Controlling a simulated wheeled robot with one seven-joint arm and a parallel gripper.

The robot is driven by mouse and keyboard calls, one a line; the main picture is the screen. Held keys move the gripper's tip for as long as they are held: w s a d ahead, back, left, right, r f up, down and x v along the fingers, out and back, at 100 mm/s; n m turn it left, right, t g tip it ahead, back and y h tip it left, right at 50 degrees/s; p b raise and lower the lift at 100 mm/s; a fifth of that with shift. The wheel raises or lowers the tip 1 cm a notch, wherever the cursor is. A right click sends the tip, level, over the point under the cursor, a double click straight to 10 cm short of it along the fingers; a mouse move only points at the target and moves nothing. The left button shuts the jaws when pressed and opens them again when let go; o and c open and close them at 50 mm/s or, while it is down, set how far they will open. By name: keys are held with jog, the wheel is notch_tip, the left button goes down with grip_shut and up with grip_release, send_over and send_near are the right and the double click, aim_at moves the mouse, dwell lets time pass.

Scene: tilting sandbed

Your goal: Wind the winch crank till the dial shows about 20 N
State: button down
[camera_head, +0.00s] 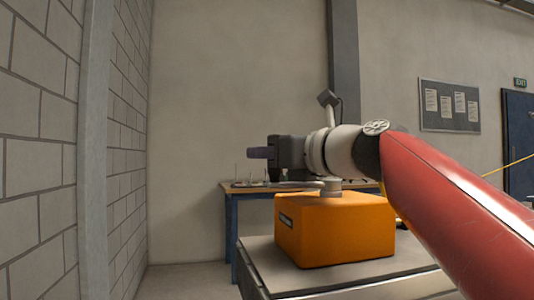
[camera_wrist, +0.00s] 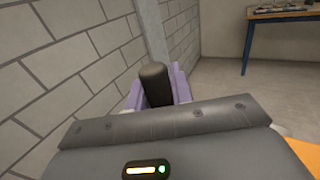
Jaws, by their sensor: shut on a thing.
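The orange winch housing (camera_head: 335,230) stands on a grey bench in the head view. A grey crank arm (camera_head: 296,185) reaches left from the hub (camera_head: 331,187) on its top. In the wrist view the purple fingers are shut around a dark rounded upright grip (camera_wrist: 154,84), which looks like the crank handle. In the head view this grip is mostly hidden by my gripper. No readable dial shows in either view.
The grey bench top (camera_head: 262,252) carries the winch. A blue-legged table (camera_head: 233,210) with small items stands behind. A block wall (camera_head: 40,150) runs along the left. A yellow line (camera_head: 512,163) shows at the right, behind my red arm.

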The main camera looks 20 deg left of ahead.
jog(key=shift+w+a+m+t+h+p, duration=0.2)
jog(key=shift+w+m+t+h+p, duration=0.85)
jog(key=shift+p, duration=1.15)
jog(key=shift+w+a+m+t+h+p, duration=0.2)
jog(key=shift+w+m+t+h+p, duration=0.45)
jog(key=shift+w+t+p, duration=1.2)
jog(key=shift+s+g+p, duration=0.3)
jog(key=shift+s+p, duration=0.05)
jog(key=shift+s, duration=0.1)
jog(key=c, duration=1.2)
grip_release()
jog(key=shift+c, duration=0.2)
jog(key=shift+s+d, duration=0.1)
